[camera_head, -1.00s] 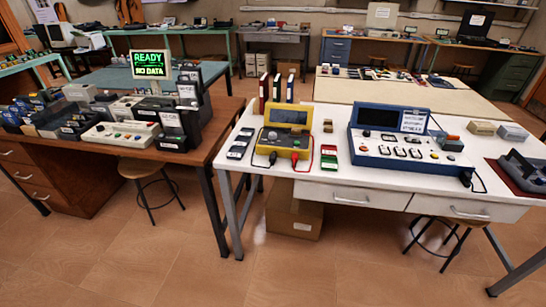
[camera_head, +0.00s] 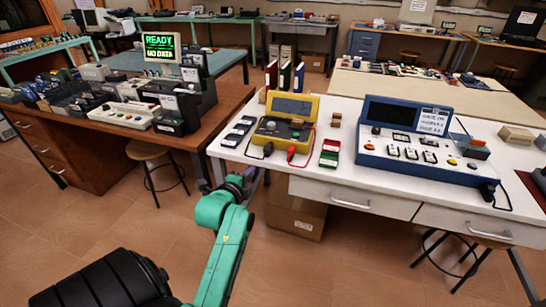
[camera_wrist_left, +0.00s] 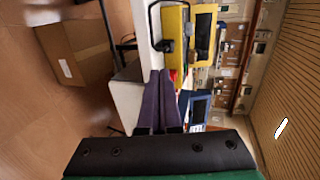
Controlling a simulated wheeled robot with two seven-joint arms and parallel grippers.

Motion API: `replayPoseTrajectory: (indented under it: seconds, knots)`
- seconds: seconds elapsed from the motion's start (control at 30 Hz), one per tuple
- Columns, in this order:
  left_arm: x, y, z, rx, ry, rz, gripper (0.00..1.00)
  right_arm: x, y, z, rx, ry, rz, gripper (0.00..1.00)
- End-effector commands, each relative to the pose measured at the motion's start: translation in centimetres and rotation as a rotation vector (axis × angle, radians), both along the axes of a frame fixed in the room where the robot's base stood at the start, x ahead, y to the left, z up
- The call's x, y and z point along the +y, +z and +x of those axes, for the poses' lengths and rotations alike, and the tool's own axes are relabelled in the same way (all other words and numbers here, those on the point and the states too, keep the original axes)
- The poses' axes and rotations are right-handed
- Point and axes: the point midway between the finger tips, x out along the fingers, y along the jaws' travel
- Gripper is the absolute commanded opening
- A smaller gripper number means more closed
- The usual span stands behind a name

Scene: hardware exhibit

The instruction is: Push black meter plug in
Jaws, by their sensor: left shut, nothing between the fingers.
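The yellow meter (camera_head: 284,122) stands on the white table. Its black plug (camera_head: 267,150) is at the front left corner with a black lead, and a red plug (camera_head: 291,151) is to its right. I cannot tell how deep the black plug sits. My left gripper (camera_head: 251,174) is small and partly hidden in the head view, at the table's front edge, below the meter. In the left wrist view my left gripper (camera_wrist_left: 160,71) is shut and empty, its fingers pointing toward the table and the yellow meter (camera_wrist_left: 173,35). The black plug (camera_wrist_left: 164,45) shows beyond the fingertips. My right gripper is not in view.
A blue console (camera_head: 420,140) stands right of the meter. Green and red boxes (camera_head: 330,152) lie between them, and dark small devices (camera_head: 238,131) lie left of the meter. A cardboard box (camera_head: 296,218) is under the table. A wooden desk (camera_head: 95,150) with a stool stands left.

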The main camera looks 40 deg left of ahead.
Motion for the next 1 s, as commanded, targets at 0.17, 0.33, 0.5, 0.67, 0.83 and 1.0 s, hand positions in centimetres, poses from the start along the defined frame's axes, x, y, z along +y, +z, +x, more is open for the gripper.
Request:
replayPoseTrajectory:
  seconds: [0.17,0.33,0.5,0.67,0.83,1.0]
  knots:
    - [1.2,-1.0,3.6,-0.003,0.000,-0.005,0.00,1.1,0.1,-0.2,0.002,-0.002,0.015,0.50]
    - [2.3,-2.1,7.0,-0.003,-0.002,-0.004,0.00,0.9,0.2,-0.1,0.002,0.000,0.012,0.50]
    - [3.3,-2.1,9.8,-0.004,0.000,-0.004,0.00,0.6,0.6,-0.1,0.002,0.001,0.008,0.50]
    - [3.7,-2.3,10.8,-0.002,-0.001,-0.003,0.00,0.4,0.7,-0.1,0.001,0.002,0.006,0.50]
    - [3.7,-2.3,10.9,-0.001,-0.001,-0.002,0.00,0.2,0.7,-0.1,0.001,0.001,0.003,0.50]
    - [3.8,-2.4,11.2,-0.002,-0.003,-0.001,0.00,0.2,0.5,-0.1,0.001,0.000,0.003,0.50]
